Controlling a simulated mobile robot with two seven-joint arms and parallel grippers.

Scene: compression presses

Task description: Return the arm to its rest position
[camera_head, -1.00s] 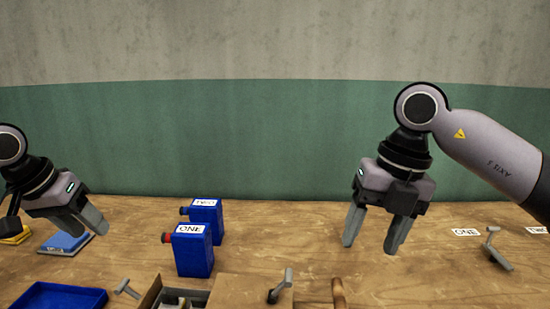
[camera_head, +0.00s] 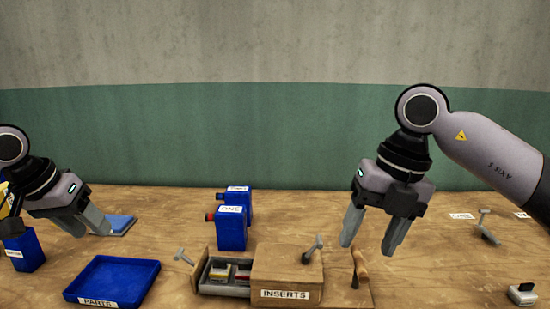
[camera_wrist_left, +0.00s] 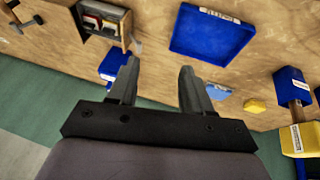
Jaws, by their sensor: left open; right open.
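My left gripper (camera_head: 88,222) hangs above the left part of the table, fingers spread. In the left wrist view its two fingers (camera_wrist_left: 158,72) stand apart with nothing between them. My right gripper (camera_head: 369,236) hangs above the table right of the middle, its fingers apart and empty. The right arm comes in from the right edge with its fingers pointing down. The left arm is cut off by the left edge.
On the wooden table (camera_head: 420,250) stand two blue bottles (camera_head: 232,228), a blue PARTS tray (camera_head: 112,282), and a wooden INSERTS box (camera_head: 288,278) with an open drawer (camera_head: 222,288) holding inserts. A blue container (camera_head: 24,250) stands far left. A small grey object (camera_head: 522,294) lies front right.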

